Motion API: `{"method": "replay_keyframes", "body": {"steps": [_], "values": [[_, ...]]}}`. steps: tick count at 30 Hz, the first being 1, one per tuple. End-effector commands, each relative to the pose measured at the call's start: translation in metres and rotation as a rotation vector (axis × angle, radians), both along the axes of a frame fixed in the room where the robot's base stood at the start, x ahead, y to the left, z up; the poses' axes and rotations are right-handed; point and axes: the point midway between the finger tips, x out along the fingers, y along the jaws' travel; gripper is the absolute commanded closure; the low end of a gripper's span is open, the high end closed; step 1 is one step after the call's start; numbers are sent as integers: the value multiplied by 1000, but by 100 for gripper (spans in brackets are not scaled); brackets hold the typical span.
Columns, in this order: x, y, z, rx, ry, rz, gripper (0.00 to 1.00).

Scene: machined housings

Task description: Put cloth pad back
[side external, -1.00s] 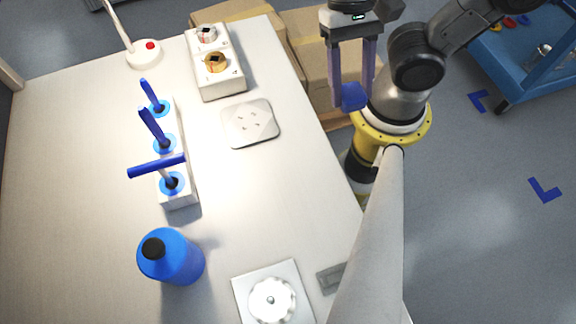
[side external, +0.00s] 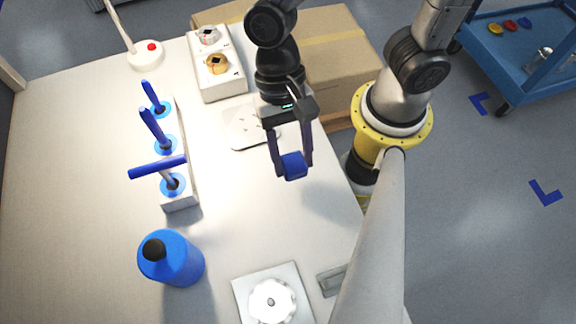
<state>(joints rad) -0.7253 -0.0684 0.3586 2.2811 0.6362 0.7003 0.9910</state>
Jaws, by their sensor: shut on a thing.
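My gripper (side external: 292,168) is shut on a blue block-like piece, which I take for the cloth pad (side external: 294,166). The pad sits between the two fingertips and hangs above the right part of the table. It appears clear of the table surface, with a faint shadow below right. A flat light-grey square plate with small marks (side external: 237,136) lies behind and left of my gripper, which partly hides it. A small grey tray (side external: 331,283) lies near the table's right edge, partly hidden by a pale pole in front.
A white block holds several blue-handled tools (side external: 180,201) at left. A blue bottle (side external: 180,262) stands in front of it. A white plate with a round machined part (side external: 271,301) is at the front. A white two-seat fixture (side external: 222,84) is at the back. Open table lies centre.

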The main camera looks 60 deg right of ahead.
Motion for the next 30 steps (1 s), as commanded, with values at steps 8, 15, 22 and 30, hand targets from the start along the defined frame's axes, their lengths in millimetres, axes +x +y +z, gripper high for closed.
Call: {"method": "replay_keyframes", "body": {"steps": [8, 15, 22, 30], "values": [[4, 7, -26, -4, 4, -2, 93], [5, 8, -42, 1, -1, 0, 93], [5, 8, -42, 0, 0, 0, 93], [4, 8, -45, 0, 0, 0, 22]]}}
